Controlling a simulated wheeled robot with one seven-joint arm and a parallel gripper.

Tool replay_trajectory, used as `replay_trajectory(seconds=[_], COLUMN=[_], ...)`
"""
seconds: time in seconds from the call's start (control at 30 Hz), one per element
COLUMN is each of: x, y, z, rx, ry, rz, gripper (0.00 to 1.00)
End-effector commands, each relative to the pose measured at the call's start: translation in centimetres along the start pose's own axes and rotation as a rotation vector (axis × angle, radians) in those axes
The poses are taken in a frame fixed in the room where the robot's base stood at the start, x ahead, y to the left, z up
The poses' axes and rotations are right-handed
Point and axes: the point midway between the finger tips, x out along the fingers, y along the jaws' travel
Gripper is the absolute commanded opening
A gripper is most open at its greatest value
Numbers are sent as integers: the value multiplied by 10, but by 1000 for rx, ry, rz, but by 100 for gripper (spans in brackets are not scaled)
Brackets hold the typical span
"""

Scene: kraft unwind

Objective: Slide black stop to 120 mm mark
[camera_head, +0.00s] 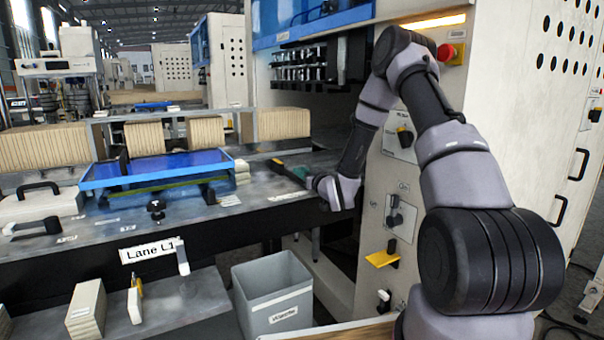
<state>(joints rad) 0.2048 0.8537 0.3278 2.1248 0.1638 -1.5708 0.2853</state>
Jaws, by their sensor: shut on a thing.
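My gripper (301,175) is at the right end of the grey metal bench, low over its top and pointing left. I cannot tell which black piece is the stop. No 120 mm mark can be read.
Stacks of brown kraft sheets (283,123) stand along the back of the bench. A grey bin (273,290) stands on the floor below. A white machine with a red button (446,52) rises at the right. A lower shelf (180,305) holds small blocks in front.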

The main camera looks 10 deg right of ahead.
Motion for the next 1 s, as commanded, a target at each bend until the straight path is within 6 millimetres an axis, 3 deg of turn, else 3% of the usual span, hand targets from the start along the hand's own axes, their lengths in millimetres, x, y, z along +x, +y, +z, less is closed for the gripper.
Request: replay_trajectory(seconds=[0.17,0.4,0.5,0.83,0.87,0.9,0.93,1.0], x=[0,0,-1,-1,-1,-1,-1,-1], y=[-6,-55,-67,-70,-70,-70,-70,-70], z=[1,1,1,2,2,2,2,1], rx=[1,2,1,0,0,0,0,0], ry=[-1,-2,-3,-4,-4,-4,-3,-3], rz=[-1,-5,-3,1,1,1,1,1], gripper=[0,0,0,0,33,48,55,55])
